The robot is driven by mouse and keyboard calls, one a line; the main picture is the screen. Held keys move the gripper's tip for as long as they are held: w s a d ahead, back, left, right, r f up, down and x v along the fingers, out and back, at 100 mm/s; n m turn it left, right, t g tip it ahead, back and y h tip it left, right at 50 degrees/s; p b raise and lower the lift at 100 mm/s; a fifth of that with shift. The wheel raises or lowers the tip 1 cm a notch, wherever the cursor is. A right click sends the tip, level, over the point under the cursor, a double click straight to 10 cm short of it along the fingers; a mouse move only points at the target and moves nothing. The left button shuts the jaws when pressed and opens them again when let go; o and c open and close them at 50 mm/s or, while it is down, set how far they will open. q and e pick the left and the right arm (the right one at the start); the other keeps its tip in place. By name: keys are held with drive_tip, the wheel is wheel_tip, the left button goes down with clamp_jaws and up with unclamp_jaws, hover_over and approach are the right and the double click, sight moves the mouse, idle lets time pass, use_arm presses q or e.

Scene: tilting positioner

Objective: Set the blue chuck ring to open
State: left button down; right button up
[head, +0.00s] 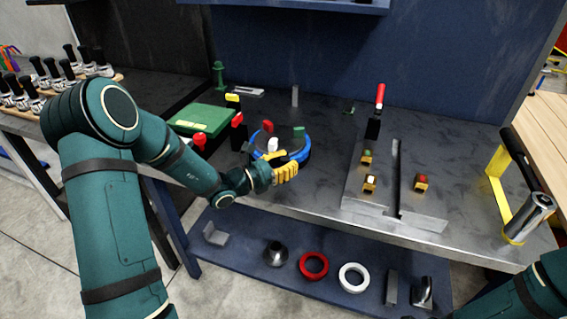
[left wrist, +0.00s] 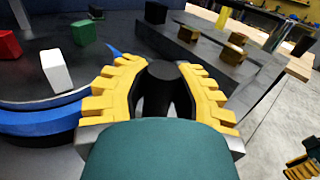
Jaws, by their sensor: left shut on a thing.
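The blue chuck ring (head: 306,147) lies on the steel bench, around a dark disc. It also shows at the left of the left wrist view (left wrist: 40,122). My left gripper (head: 285,172) is at the ring's near right side. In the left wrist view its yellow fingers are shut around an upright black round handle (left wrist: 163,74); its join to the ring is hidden. Part of my right gripper (left wrist: 304,166) shows at the lower right of the left wrist view.
A slotted steel plate (head: 420,222) with small brass-coloured blocks and a red-tipped lever (head: 380,95) is to the right. A green case (head: 201,119) and red-handled levers stand left. Rings lie on the shelf (head: 235,258) below. A yellow bracket (head: 497,175) stands far right.

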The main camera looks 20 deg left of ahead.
use_arm(q)
drive_tip(key=shift+d+f, duration=0.1)
drive_tip(key=shift+d, duration=0.25)
drive_tip(key=c, duration=0.7)
unclamp_jaws()
drive_tip(key=shift+s, duration=0.15)
drive_tip(key=shift+c, duration=0.2)
drive_tip(key=shift+a, duration=0.15)
drive_tip(key=shift+a, duration=0.1)
drive_tip(key=v, duration=1.1)
drive_tip(key=shift+s, duration=0.35)
drive_tip(key=shift+a, duration=0.1)
